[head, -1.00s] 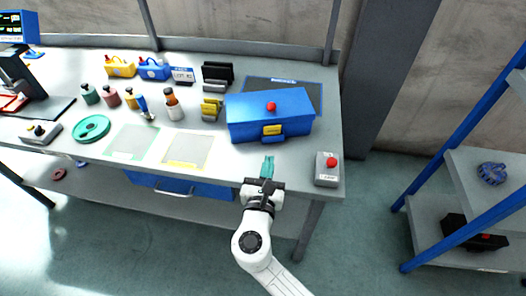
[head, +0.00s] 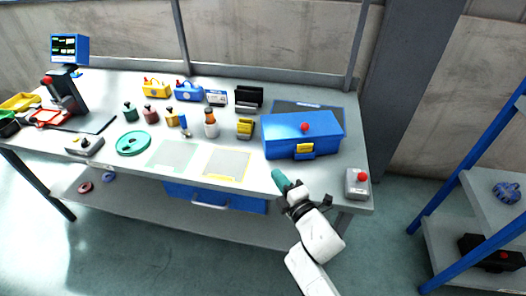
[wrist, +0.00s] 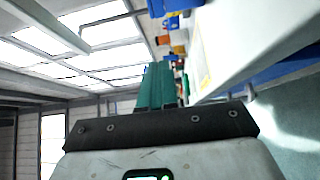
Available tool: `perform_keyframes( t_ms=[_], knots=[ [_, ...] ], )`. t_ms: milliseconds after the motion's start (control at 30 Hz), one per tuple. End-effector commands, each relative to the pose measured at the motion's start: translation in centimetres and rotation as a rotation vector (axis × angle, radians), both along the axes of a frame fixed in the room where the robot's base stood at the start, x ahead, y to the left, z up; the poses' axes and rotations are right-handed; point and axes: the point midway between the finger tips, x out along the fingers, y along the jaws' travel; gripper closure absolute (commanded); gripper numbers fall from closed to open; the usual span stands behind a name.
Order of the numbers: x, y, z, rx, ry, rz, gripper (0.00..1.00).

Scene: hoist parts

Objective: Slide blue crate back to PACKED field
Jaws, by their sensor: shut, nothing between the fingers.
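The blue crate (head: 285,151) stands upright near the right end of the bench, with a red knob on its lid and a yellow latch on its front. Behind it lies a dark blue field (head: 338,112) with a small label too small to read; the crate hides part of it. My gripper (head: 279,176) is at the bench's front edge, in front and to the left of the latch, apart from the crate. Its teal fingers are shut and empty. The fingers (wrist: 157,86) also show together in the wrist view, where the crate cannot be made out clearly.
A grey box with a red button (head: 357,184) stands right of the crate. A yellow-grey block (head: 245,129) and a black rack (head: 249,97) stand to its left. A yellow-edged field (head: 227,163) lies bare at front left. A blue-posted shelf (head: 450,205) stands right of the bench.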

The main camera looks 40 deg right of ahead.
Motion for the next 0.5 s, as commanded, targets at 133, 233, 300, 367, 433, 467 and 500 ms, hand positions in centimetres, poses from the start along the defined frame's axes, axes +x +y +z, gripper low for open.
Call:
perform_keyframes(
  t_ms=[133, 233, 300, 367, 433, 467, 500],
  knots=[
    [2.9, -0.8, 0.0, -0.003, 0.000, -0.002, 1.00],
    [4.8, -1.2, -0.1, -0.003, -0.001, -0.001, 1.00],
    [6.2, -1.5, -0.3, -0.005, 0.000, -0.001, 1.00],
    [7.3, -1.7, -0.3, -0.005, -0.001, 0.000, 1.00],
    [8.4, -2.2, 0.0, -0.005, 0.002, -0.002, 1.00],
    [8.5, -2.7, 0.5, -0.004, 0.004, -0.003, 1.00],
    [8.7, -3.2, 0.5, -0.004, 0.005, -0.004, 1.00]
  ],
)
